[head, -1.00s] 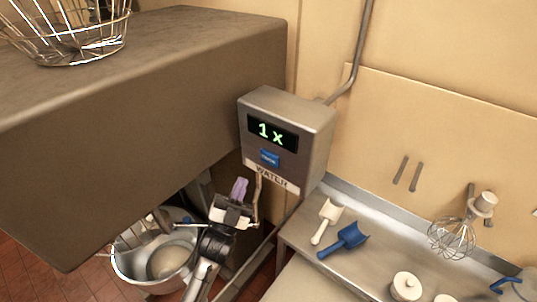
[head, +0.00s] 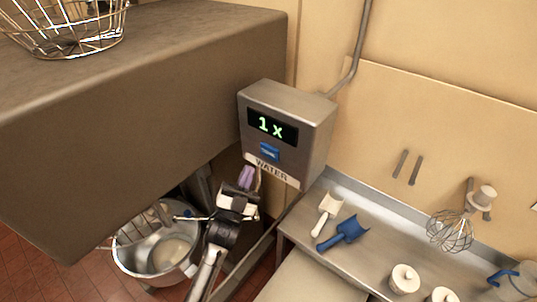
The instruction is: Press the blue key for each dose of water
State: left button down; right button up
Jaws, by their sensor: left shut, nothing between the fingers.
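The blue key (head: 269,151) sits on the front of the grey water dispenser (head: 315,128), under a display (head: 272,127) that reads "1 x" in green. A "WATER" label is below the key. My left gripper (head: 246,178) is shut and empty, with its purple fingertips just below and left of the key, apart from it. A steel bowl (head: 128,258) stands low behind my left arm, with pale contents (head: 170,254) inside. My right gripper is not in view.
A large brown mixer body (head: 120,130) fills the left, with a wire basket (head: 65,25) on top. The steel counter at right holds a white scoop (head: 328,208), a blue scoop (head: 345,233) and lidded white pots (head: 404,279). A whisk (head: 452,230) hangs on the wall.

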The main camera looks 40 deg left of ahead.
aim_at(270, 152)
pick_arm(q)
jog(key=w+b, duration=0.1)
jog(key=w, duration=0.4)
jog(key=shift+w, duration=0.1)
dwell(0.5)
dwell(0.8)
dwell(0.8)
jog(key=shift+w+d+b, duration=0.1)
jog(key=shift+w+b, duration=0.3)
jog(key=shift+b, duration=0.05)
